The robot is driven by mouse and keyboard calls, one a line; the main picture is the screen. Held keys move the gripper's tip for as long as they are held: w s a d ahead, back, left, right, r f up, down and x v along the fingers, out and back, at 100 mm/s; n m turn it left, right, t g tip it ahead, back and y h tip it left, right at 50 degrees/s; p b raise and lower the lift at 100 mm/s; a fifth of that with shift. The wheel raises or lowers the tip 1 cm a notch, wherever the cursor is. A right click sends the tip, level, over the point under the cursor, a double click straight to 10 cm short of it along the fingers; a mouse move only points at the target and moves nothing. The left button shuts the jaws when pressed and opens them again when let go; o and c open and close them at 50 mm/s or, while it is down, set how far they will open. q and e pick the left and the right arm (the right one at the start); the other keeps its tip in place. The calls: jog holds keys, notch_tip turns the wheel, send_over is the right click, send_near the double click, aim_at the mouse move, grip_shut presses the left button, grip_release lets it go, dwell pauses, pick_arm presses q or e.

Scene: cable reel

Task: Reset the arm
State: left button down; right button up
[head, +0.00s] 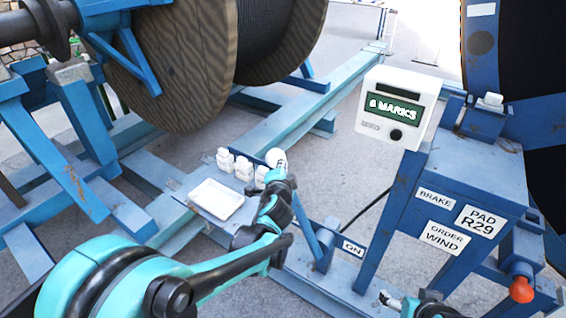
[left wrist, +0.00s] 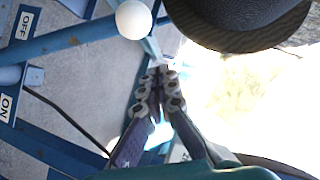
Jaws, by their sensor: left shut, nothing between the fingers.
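My left gripper (head: 284,184) is shut and empty in the middle of the head view, just below a white ball knob (head: 275,157). The knob tops a blue lever (head: 308,222) that leans left, away from the ON label (head: 353,248). In the left wrist view the closed fingers (left wrist: 160,76) point up the picture, and the white knob (left wrist: 133,19) is apart from them at upper left. That view also shows the OFF label (left wrist: 24,25).
A white tray (head: 216,199) and several small white pieces (head: 243,168) are on a blue-grey shelf left of my gripper. A display box (head: 396,107) reading "6 MARKS" stands right, above a blue post with labels. A big wooden cable reel (head: 185,65) is behind.

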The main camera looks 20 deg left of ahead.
pick_arm(q)
jog(key=shift+d, duration=0.15)
jog(key=s+f+n+g+h+b, duration=0.1)
jog(key=s+f+n+g, duration=0.3)
jog(key=s, duration=1.1)
jog(key=s+d+f+n+g+h+b, duration=0.1)
jog(key=s+f+n, duration=0.6)
jog(key=s, duration=0.7)
jog(key=f+g+h+b, duration=0.1)
jog(key=g+b, duration=0.1)
jog(key=b, duration=0.1)
jog(key=shift+s+g, duration=0.35)
jog(key=shift+g, duration=0.05)
